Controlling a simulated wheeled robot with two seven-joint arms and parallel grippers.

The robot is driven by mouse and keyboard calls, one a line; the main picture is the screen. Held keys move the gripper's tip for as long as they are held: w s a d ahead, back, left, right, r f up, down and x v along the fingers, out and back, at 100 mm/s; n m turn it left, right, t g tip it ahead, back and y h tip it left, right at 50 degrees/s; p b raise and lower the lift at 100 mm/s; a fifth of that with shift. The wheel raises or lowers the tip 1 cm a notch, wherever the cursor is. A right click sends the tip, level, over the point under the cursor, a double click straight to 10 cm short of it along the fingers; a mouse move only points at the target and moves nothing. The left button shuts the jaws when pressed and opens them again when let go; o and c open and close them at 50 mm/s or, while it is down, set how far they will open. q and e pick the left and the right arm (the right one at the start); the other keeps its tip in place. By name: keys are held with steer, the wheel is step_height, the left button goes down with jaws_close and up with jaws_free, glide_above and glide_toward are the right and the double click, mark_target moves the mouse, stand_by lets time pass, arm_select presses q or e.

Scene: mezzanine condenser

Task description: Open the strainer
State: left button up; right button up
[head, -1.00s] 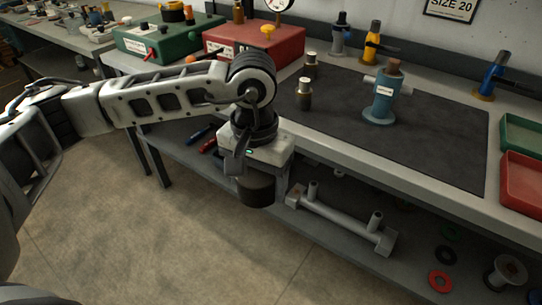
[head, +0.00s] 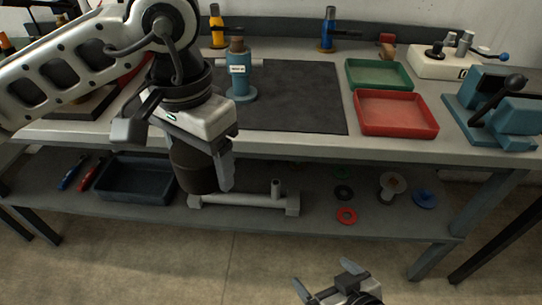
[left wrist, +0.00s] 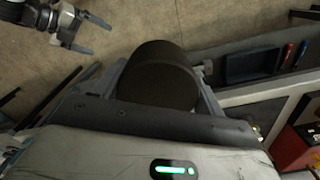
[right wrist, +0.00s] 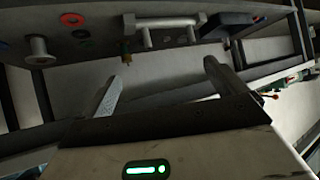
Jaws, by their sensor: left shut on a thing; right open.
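The blue-grey strainer-like body (head: 240,82) stands upright on the dark mat, with a white tag, a side pipe and a brownish plug on top. My left gripper (head: 188,155) is shut on a dark brown cylinder (head: 193,170), held in front of the bench edge, lower and nearer than the blue body. The cylinder also shows between the fingers in the left wrist view (left wrist: 158,75). My right gripper (head: 325,279) is open and empty, low in front of the bench. Its spread fingers show in the right wrist view (right wrist: 168,65).
Green (head: 380,74) and red trays (head: 396,112) lie right of the mat (head: 300,105). A blue vice (head: 505,115) stands at the right end. The lower shelf holds a dark bin (head: 133,180), a grey pipe piece (head: 245,200) and several rings. The mat's right part is clear.

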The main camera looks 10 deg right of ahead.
steer(key=w+a+r+n+y, duration=0.2)
steer(key=w+r+y, duration=0.15)
steer(key=r, duration=0.25)
steer(key=w+a+r+n+y, duration=0.2)
steer(key=w+a+r+y, duration=0.15)
steer(key=r, duration=0.35)
step_height(320, 180, up, 17)
steer(key=s+a+n+g+y, duration=0.2)
steer(key=n+g+y, duration=0.5)
steer(key=n, duration=0.2)
steer(key=shift+t, duration=0.3)
steer(key=x, duration=1.2)
steer(key=shift+s, duration=0.2)
